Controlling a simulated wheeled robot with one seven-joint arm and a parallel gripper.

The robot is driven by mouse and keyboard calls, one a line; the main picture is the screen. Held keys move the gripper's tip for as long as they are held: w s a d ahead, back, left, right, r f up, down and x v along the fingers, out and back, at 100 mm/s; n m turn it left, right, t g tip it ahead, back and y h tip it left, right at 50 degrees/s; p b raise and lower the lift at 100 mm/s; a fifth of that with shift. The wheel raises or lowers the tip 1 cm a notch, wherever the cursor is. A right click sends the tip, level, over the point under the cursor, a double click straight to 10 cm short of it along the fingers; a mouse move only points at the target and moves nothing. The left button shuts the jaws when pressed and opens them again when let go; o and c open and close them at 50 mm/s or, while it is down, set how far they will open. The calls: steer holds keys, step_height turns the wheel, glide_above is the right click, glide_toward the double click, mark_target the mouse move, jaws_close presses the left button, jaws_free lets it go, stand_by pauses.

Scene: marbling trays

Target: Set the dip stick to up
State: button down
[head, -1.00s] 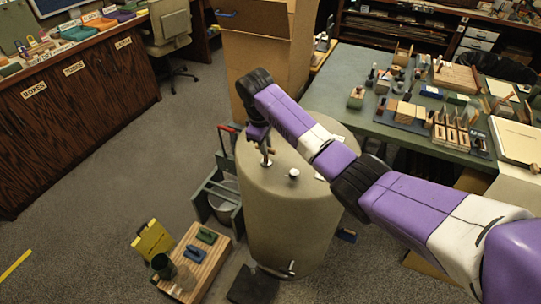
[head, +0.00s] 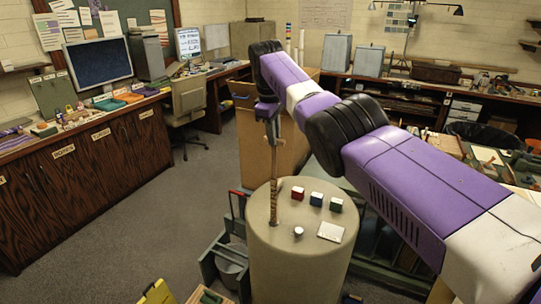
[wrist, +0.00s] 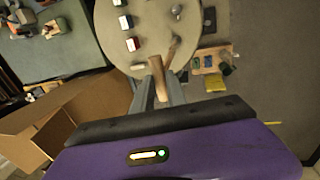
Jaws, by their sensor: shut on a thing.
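The dip stick (head: 273,201) stands upright out of the top of the beige drum (head: 296,275), with a long brown, marked length showing above the lid. My gripper (head: 271,115) is high above the drum and shut on the stick's upper end. In the wrist view the wooden handle of the dip stick (wrist: 157,78) lies between the fingers of my gripper (wrist: 157,90), with the drum top (wrist: 152,22) below. The stick's lower end is hidden; I cannot see how much of it is inside the drum.
Red (head: 297,193), blue (head: 316,199) and green (head: 336,205) blocks, a white knob (head: 298,232) and a white card (head: 331,232) are on the drum top. A large cardboard box (head: 258,155) stands behind. Open floor (head: 150,225) lies left.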

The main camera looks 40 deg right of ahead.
steer(key=shift+a+r, duration=0.15)
steer(key=shift+r, duration=3.35)
steer(key=c, duration=1.3)
jaws_free()
steer(key=shift+r, duration=0.1)
steer(key=shift+s+a+r, duration=0.1)
steer(key=shift+a+r, duration=0.15)
steer(key=shift+r, duration=1)
steer(key=shift+s+a+r, duration=0.1)
steer(key=shift+a+r, duration=0.1)
steer(key=shift+r, duration=1.1)
steer(key=shift+s+a+r, duration=0.1)
steer(key=shift+a+r, duration=0.15)
steer(key=shift+r, duration=1)
